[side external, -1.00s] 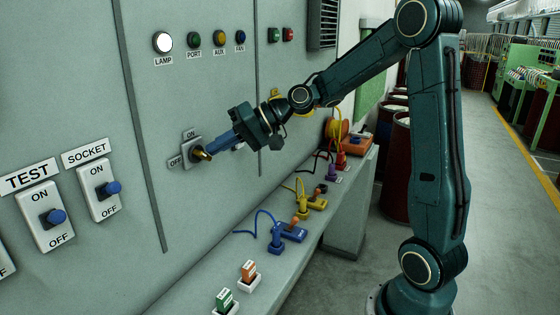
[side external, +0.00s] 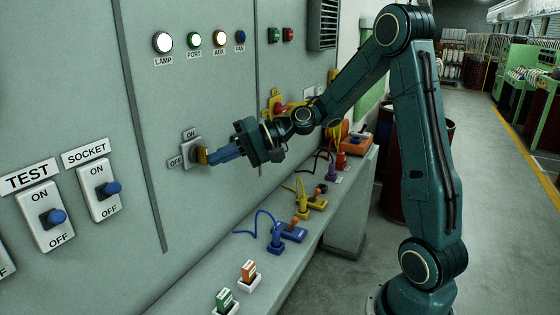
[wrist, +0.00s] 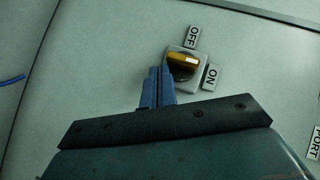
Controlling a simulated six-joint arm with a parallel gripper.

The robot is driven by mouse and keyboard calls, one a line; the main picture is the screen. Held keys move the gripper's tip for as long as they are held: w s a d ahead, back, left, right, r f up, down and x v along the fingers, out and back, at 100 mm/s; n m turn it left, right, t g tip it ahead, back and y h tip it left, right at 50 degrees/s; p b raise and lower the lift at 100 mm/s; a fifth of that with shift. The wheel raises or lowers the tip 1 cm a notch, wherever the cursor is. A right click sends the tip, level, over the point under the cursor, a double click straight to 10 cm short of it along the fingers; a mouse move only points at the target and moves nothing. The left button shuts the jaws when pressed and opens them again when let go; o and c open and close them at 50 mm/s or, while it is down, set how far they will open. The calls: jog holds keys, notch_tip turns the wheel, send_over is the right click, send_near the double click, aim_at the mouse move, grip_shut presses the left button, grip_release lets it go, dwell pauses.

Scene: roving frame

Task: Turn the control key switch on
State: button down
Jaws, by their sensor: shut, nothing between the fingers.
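The control key switch (side external: 202,156) is on the grey panel, with a yellow handle on a light plate, an ON label above and an OFF label at its left. In the side view the handle stands roughly upright, toward ON. In the wrist view the switch (wrist: 183,62) has its yellow handle lying sideways, its right end on the ON side. My gripper (side external: 213,156) has its blue fingers shut and empty, tips right beside the handle. In the wrist view the fingertips (wrist: 160,72) are just left of the switch; I cannot tell if they touch it.
Above are the lit LAMP (side external: 163,42), PORT (side external: 194,40) and AUX (side external: 220,38) lights and a dim FAN light (side external: 240,37). TEST (side external: 53,217) and SOCKET (side external: 112,187) switches are at left. A ledge (side external: 200,284) below carries several coloured plugs.

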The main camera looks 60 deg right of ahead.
jog(key=shift+a, duration=0.1)
dwell(0.6)
jog(key=shift+a+r, duration=0.3)
jog(key=shift+a, duration=0.4)
jog(key=shift+d, duration=0.65)
jog(key=s+d, duration=0.7)
jog(key=d, duration=0.4)
jog(key=shift+f, duration=0.4)
